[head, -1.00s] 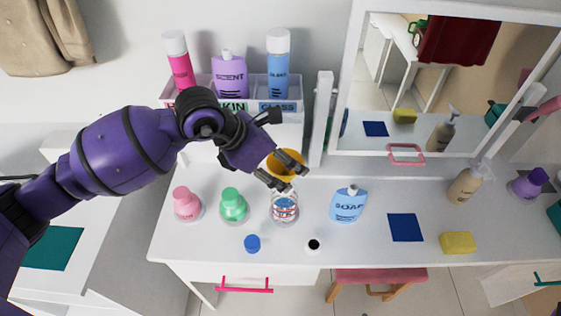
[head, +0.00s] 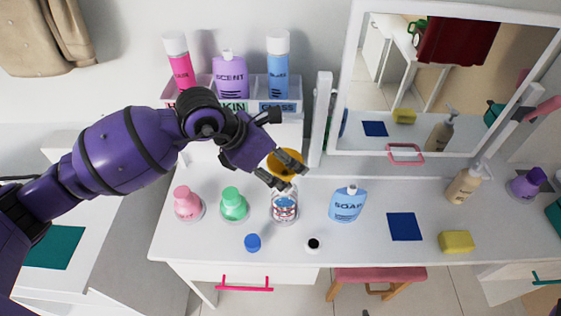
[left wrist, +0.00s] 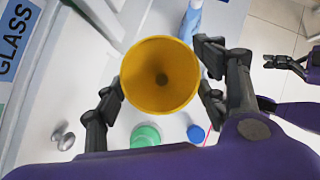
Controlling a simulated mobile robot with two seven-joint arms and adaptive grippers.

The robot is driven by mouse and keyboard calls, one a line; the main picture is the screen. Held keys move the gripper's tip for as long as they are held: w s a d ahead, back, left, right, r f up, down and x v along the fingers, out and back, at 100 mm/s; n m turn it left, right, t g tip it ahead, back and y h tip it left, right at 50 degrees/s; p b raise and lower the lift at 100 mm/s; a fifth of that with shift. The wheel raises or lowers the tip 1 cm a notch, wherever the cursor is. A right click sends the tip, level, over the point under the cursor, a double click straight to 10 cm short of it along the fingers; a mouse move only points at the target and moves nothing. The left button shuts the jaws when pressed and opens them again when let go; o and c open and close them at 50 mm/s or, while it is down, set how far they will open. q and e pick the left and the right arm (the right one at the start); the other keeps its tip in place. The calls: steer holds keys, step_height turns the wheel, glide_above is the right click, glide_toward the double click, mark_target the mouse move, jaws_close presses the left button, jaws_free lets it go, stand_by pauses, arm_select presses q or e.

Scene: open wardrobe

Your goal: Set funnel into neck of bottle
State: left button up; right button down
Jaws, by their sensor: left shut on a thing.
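My left gripper (head: 286,172) is shut on a yellow-orange funnel (head: 278,166). In the left wrist view the funnel's wide mouth (left wrist: 161,76) faces the camera, between the two fingers. A clear bottle with a red, white and blue label (head: 284,209) stands upright on the white table, just below the gripper in the head view. The fingers hide part of its top, and I cannot tell whether the funnel's spout touches its neck. My right gripper (left wrist: 291,63) shows small at the right edge of the left wrist view; its opening is unclear.
A green bottle (head: 233,207) and a pink bottle (head: 187,204) stand left of the clear bottle, a blue soap bottle (head: 347,205) right. A bottle rack (head: 238,105) and mirror (head: 440,155) stand behind.

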mark_target(286, 175)
steer(key=shift+w+a, duration=0.1)
steer(key=shift+a, duration=0.1)
steer(key=shift+d, duration=0.25)
stand_by(0.6)
arm_select(q)
steer(key=shift+f, duration=1)
arm_select(e)
steer(key=shift+s+a+f, duration=0.2)
steer(key=shift+a+f, duration=0.05)
arm_select(q)
steer(key=shift+f+b, duration=0.35)
steer(key=shift+f, duration=0.35)
arm_select(e)
steer(key=shift+s+d+f, duration=0.25)
steer(key=shift+s+f, duration=0.2)
arm_select(q)
steer(key=o, duration=1.2)
steer(key=shift+o, duration=0.2)
steer(key=shift+r, duration=0.1)
arm_select(e)
steer(key=shift+a+r, duration=0.1)
steer(key=shift+a, duration=0.05)
arm_select(q)
steer(key=v, duration=1.2)
arm_select(e)
steer(key=shift+w, duration=0.1)
